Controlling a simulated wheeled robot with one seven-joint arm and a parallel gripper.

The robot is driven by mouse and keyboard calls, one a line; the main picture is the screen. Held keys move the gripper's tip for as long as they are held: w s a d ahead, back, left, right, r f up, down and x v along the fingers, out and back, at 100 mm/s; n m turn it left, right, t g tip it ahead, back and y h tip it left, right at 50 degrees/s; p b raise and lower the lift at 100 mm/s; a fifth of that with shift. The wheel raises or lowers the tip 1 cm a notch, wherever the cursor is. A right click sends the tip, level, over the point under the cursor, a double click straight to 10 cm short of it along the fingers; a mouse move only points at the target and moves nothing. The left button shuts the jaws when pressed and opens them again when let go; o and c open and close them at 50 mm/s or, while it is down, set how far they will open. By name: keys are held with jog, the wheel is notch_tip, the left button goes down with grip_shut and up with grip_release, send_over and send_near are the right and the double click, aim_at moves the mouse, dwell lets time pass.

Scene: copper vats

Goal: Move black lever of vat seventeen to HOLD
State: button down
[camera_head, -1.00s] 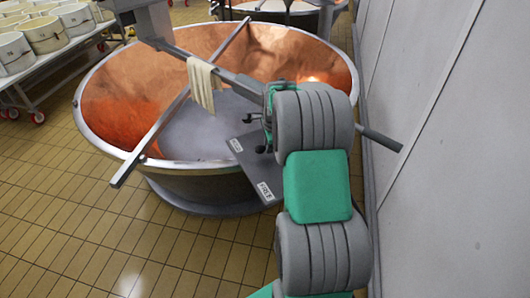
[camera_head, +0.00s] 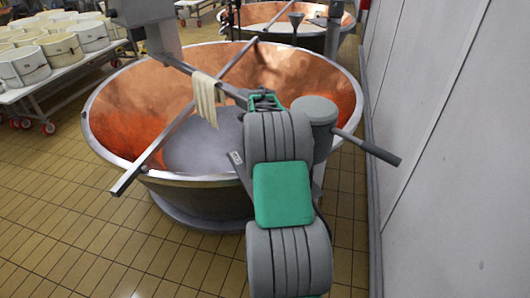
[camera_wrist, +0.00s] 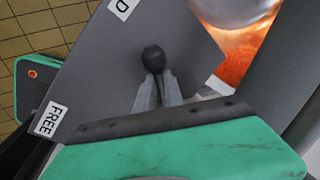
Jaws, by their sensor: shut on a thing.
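The copper vat (camera_head: 110,105) stands in the middle of the head view. A grey plate (camera_wrist: 95,85) at its rim fills much of the wrist view. The plate bears a FREE label (camera_wrist: 50,120) at lower left and a label ending in D (camera_wrist: 123,8), cut off at the top. The black lever's round knob (camera_wrist: 153,57) sticks out past my gripper's fingertips (camera_wrist: 155,84), right of both labels. My gripper is shut on the lever just below the knob. The lever's pivot is hidden. In the head view my arm hides gripper and lever.
A grey post with a handle (camera_head: 368,148) stands right of my arm. A white wall (camera_head: 450,150) closes the right side.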

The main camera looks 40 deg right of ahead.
jog(key=shift+w+a, duration=0.2)
jog(key=c, duration=1.4)
grip_release()
jog(key=shift+w, duration=0.2)
jog(key=shift+s+d, duration=0.15)
jog(key=shift+d, duration=0.05)
jog(key=b+v, duration=0.1)
jog(key=v, duration=0.6)
jog(key=shift+r+b, duration=0.3)
jog(key=shift+r, duration=0.1)
jog(key=shift+s+a, duration=0.1)
